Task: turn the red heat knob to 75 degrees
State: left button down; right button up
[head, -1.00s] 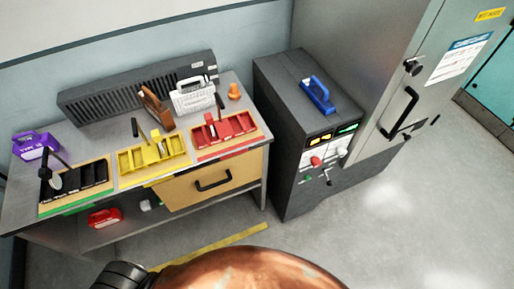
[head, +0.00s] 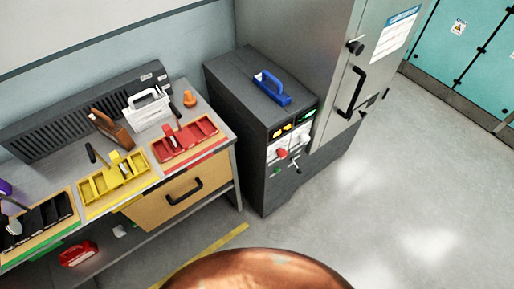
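The red heat knob (head: 282,154) is on the front panel of the dark grey cabinet (head: 235,115), below small yellow and green displays (head: 283,132). It is small in the head view, so its angle cannot be read. A white knob (head: 305,140) is to its right and a dark lever with a pale tip (head: 295,167) is just below. Neither of my grippers is in view, and nothing touches the knob.
A blue-handled block (head: 271,88) lies on the cabinet top. A workbench with red (head: 187,145) and yellow (head: 117,183) trays and a wooden drawer (head: 168,200) stands left. A tall grey cabinet (head: 330,60) adjoins on the right. The floor (head: 400,190) in front and right is clear.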

aim_at(282, 153)
jog(key=u, duration=0.05)
jog(key=k, duration=1.05)
jog(key=z, duration=0.85)
jog(key=i, duration=0.95)
jog(key=u, duration=0.8)
